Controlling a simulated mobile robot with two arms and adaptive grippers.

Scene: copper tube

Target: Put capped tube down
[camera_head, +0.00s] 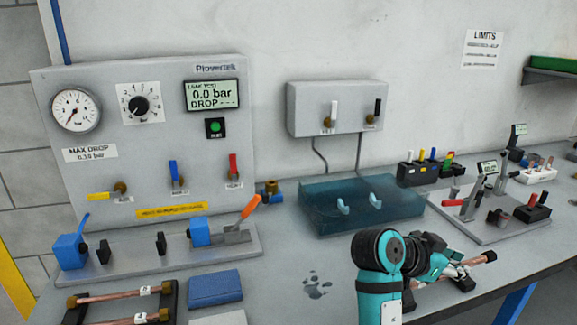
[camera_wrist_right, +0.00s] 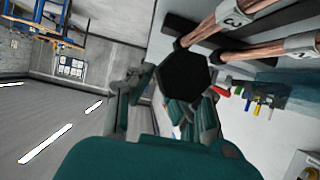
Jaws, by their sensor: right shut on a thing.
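My right gripper (camera_head: 455,272) is over the front right part of the bench and is shut on a copper tube. The tube (camera_head: 432,281) lies across the gripper, near level, with a dark end (camera_head: 490,257) to the right. The gripper and wrist hide part of it. In the right wrist view a black hexagonal cap (camera_wrist_right: 182,82) shows by the fingers, beside two copper tubes (camera_wrist_right: 255,50) with white labels. I cannot tell which tube the cap is on, or whether the held tube touches the bench. My left gripper is not in view.
Two labelled copper tubes (camera_head: 110,295) lie on a dark rack at front left, beside a blue block (camera_head: 215,289). A clamp fixture (camera_head: 140,262) stands below the gauge panel (camera_head: 150,130). A teal tray (camera_head: 320,213) is behind my arm. A grey plate with levers (camera_head: 490,222) is at right.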

